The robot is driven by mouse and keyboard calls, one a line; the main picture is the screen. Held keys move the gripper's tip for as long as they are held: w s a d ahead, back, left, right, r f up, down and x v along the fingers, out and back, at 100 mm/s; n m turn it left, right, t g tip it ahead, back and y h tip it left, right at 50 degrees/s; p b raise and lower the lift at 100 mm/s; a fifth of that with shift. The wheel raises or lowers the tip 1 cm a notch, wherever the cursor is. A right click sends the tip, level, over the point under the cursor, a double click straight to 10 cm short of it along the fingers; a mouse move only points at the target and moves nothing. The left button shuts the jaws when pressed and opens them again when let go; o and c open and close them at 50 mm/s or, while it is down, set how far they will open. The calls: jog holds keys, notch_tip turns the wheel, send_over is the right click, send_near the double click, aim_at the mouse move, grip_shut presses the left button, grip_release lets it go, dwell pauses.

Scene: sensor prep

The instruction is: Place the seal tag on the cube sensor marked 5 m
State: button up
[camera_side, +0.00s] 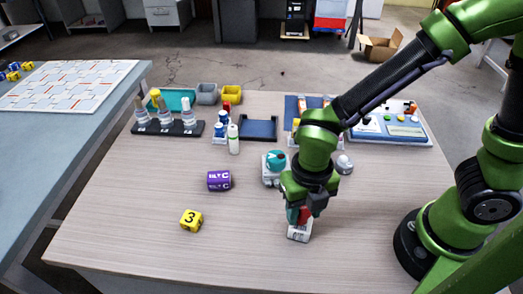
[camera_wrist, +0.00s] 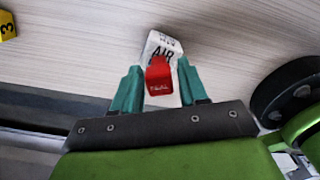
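My gripper (camera_side: 299,212) points down at the front middle of the table, its teal fingers spread either side of a white block (camera_side: 299,233). In the wrist view the gripper (camera_wrist: 160,75) has this block (camera_wrist: 163,44) between or just beyond its fingertips. The block bears dark lettering that reads "AIR". A red piece with small white writing (camera_wrist: 159,77) lies over the block's near part, between the fingers. I cannot tell whether the fingers touch the red piece or the block, or whether the red piece is the seal tag. No "5 m" mark is legible.
A yellow cube marked 3 (camera_side: 191,220) and a purple cylinder (camera_side: 219,181) lie to the left. A white and teal device (camera_side: 273,167) stands just behind my gripper. A black rack of bottles (camera_side: 168,128) and a blue tray (camera_side: 258,129) are farther back.

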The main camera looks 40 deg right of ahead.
jog(key=shift+o, duration=1)
notch_tip(320, 180, up, 12)
jog(key=d+r+m+t, duration=0.2)
jog(key=d+m, duration=0.3)
jog(key=m, duration=0.7)
jog(key=d+r+m+t+y, duration=0.1)
jog(key=d+m, duration=0.4)
jog(key=m, duration=0.6)
jog(key=w+d+r+m+t+y, duration=0.1)
jog(key=d+r+m+t, duration=0.2)
jog(key=m, duration=0.9)
jog(key=shift+d+r+m+t, duration=0.25)
jog(key=shift+d+t, duration=0.35)
jog(key=shift+d, duration=0.5)
